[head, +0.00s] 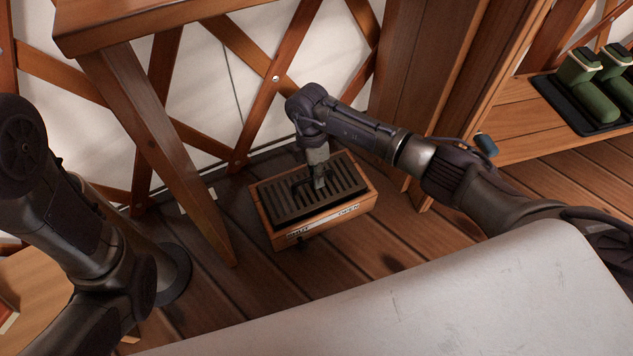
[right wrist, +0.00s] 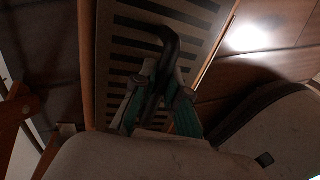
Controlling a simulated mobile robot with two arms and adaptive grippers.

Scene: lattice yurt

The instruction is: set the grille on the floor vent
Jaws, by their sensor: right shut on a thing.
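The dark slotted grille (head: 290,204) has a raised handle and lies over the floor vent (head: 345,214), a low wooden box with a pale strip marked SHUT and OPEN on its front. Wood of the vent shows along the front and right of the grille. I cannot tell whether the grille rests fully on it or sits slightly above. My right gripper (head: 319,183) points down and is shut on the handle. In the right wrist view, my right gripper's fingers (right wrist: 161,98) close around the dark handle (right wrist: 168,42), with the grille's slots (right wrist: 125,48) behind. My left gripper is out of view.
A slanted wooden leg (head: 165,150) stands left of the vent, and the lattice wall (head: 262,92) is behind it. A wooden shelf (head: 545,148) at right bears a dark tray with green items (head: 597,103). Open plank floor (head: 400,235) lies right of the vent.

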